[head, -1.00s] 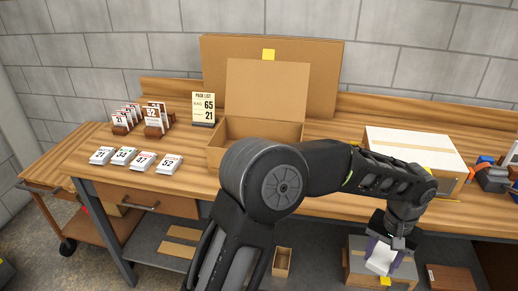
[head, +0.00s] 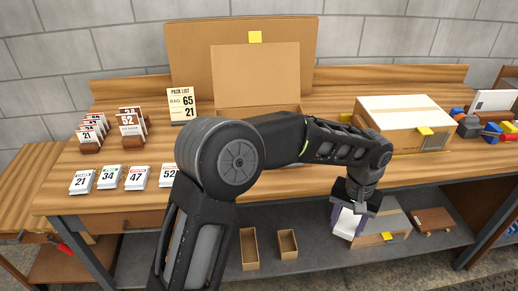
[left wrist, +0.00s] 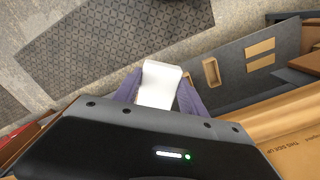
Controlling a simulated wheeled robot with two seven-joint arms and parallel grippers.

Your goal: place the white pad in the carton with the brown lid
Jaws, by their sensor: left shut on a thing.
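The white pad (head: 346,224) is held between the purple fingers of my left gripper (head: 350,212), low in front of the bench. It also shows in the left wrist view (left wrist: 158,85), clamped between both fingers (left wrist: 159,92). The carton with the brown lid (head: 256,75) stands open on the bench, with its lid raised upright at the back. My left arm hides most of its front. The gripper is to the right of this carton and below the bench top. My right gripper is not in view.
A closed carton with a pale top (head: 400,106) stands right of the open one. Number cards (head: 136,177) and a pack list sign (head: 182,105) are on the left. The lower shelf holds small open boxes (head: 287,245), a carton (head: 393,222) and a brown case (head: 433,220).

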